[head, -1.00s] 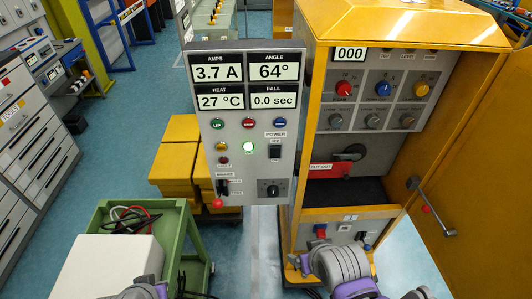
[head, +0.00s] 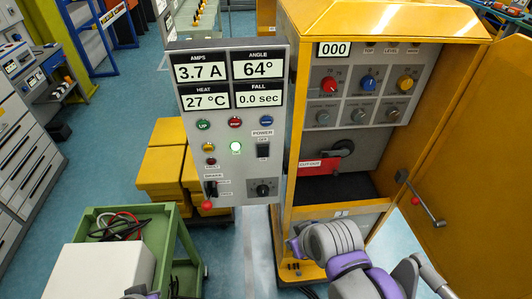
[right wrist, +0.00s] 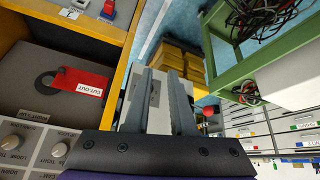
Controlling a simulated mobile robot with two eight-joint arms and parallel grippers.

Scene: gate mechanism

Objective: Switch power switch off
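The power switch (head: 263,150) is a black rocker on the right side of the grey control panel (head: 225,185), below the POWER and OFF labels. I cannot make out the switch there. Only a bit of my left arm shows at the bottom edge.
The yellow cabinet (head: 297,120) stands right of the panel, its door (head: 470,150) open, with a red CUT-OUT handle (head: 320,167) inside. A green cart (head: 170,228) with a white box (head: 105,270) is at lower left. Yellow blocks (head: 160,175) stand behind the panel.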

